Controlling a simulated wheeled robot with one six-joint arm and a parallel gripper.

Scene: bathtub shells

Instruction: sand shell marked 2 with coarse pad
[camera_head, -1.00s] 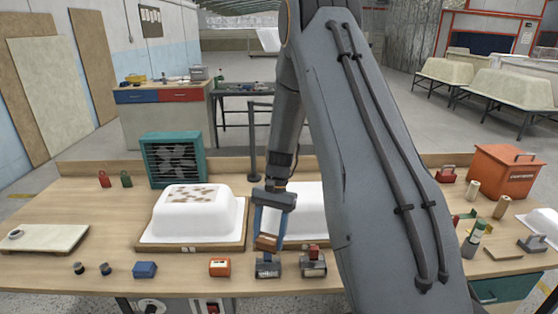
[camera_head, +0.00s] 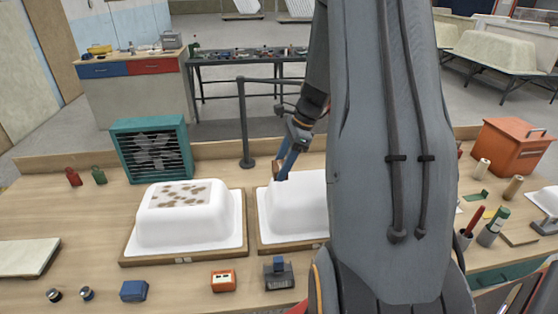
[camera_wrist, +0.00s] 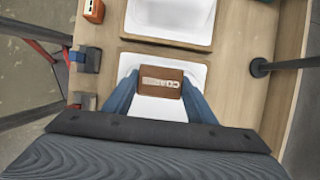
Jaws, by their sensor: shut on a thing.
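My gripper (camera_head: 281,176) is shut on a brown block-shaped pad (camera_wrist: 160,79). The pad has a pale lettered label, too small to read surely; its brown edge also shows in the head view (camera_head: 276,168). The pad is over the right-hand white shell (camera_head: 291,205), near its far left part; I cannot tell whether it touches. My arm hides much of this shell, which also shows under the pad in the wrist view (camera_wrist: 150,108). The left-hand shell (camera_head: 190,225) has brown patches on top. Its wooden base (camera_head: 150,262) carries small pale marks on the front edge. I cannot read which shell is 2.
A grey holder with a blue top (camera_head: 279,274) and an orange box (camera_head: 223,280) stand in front of the shells. A teal fan (camera_head: 152,150) is behind the left shell, and a post (camera_head: 245,125) stands beyond the bench. An orange case (camera_head: 512,146) is at right.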

